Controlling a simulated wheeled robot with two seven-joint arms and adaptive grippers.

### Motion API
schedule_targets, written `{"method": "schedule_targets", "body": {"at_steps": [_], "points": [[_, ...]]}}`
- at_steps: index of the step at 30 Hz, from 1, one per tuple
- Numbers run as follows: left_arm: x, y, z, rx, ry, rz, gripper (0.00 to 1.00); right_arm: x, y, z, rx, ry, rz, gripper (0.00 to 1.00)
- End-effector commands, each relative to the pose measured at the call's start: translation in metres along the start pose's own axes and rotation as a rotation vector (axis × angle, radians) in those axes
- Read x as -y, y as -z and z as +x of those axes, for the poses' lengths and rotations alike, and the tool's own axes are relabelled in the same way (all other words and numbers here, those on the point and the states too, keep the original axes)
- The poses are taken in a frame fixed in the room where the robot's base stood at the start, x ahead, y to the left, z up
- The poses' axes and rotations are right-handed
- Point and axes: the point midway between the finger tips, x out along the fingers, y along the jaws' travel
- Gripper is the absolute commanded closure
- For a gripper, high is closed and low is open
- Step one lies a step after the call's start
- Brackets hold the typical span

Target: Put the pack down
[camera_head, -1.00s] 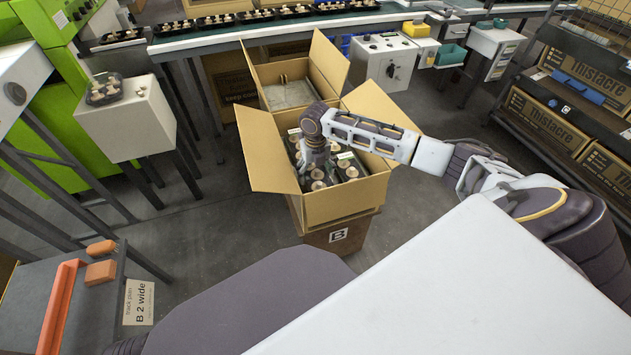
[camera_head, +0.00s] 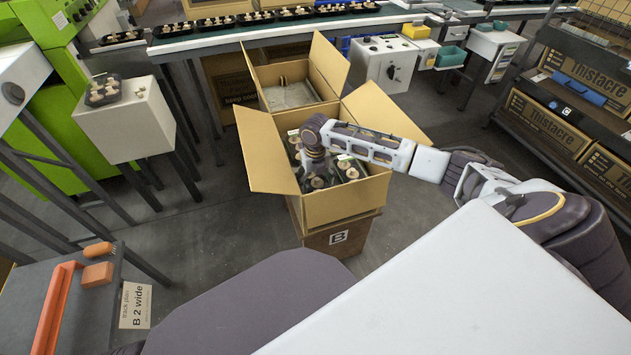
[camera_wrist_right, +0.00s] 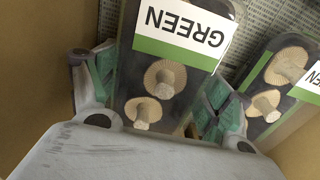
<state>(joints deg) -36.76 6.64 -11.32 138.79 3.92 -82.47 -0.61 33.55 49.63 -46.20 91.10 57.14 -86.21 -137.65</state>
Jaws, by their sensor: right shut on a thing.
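My right gripper (camera_head: 314,172) reaches down into the open cardboard box (camera_head: 342,203). In the right wrist view, its green-lined fingers (camera_wrist_right: 155,95) are shut on the sides of a clear-topped mushroom pack (camera_wrist_right: 168,62) with a green and white "GREEN" label. Another labelled pack (camera_wrist_right: 286,75) lies to its right, a small gap apart. In the head view, other packs (camera_head: 350,168) show inside the box. The underside of the held pack is hidden, so I cannot tell whether it touches the box floor. My left gripper is not in view.
The box's flaps (camera_head: 265,150) stand open around it. Another open box (camera_head: 300,92) stands just behind. A conveyor (camera_head: 255,30) with packs runs along the back. A grey stand (camera_head: 130,120) is at left, and a rack of cartons (camera_head: 545,120) at right.

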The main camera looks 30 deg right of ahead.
Motion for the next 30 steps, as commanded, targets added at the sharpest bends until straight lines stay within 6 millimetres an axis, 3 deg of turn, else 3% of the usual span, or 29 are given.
{"method": "schedule_targets", "body": {"at_steps": [7, 8, 12, 30], "points": [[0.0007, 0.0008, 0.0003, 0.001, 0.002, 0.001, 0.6, 0.0001, -0.0002, 0.002, 0.0, 0.0, 0.001, 0.45], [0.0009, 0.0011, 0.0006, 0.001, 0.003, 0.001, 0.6, 0.0001, -0.0003, 0.0021, 0.0, 0.0, 0.001, 0.18], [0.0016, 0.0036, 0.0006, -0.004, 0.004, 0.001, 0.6, 0.0002, -0.0002, 0.0022, 0.0, 0.0, 0.001, 0.0], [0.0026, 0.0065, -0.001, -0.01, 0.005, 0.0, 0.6, 0.0005, -0.0005, -0.0059, 0.001, 0.001, 0.0, 0.0]]}}
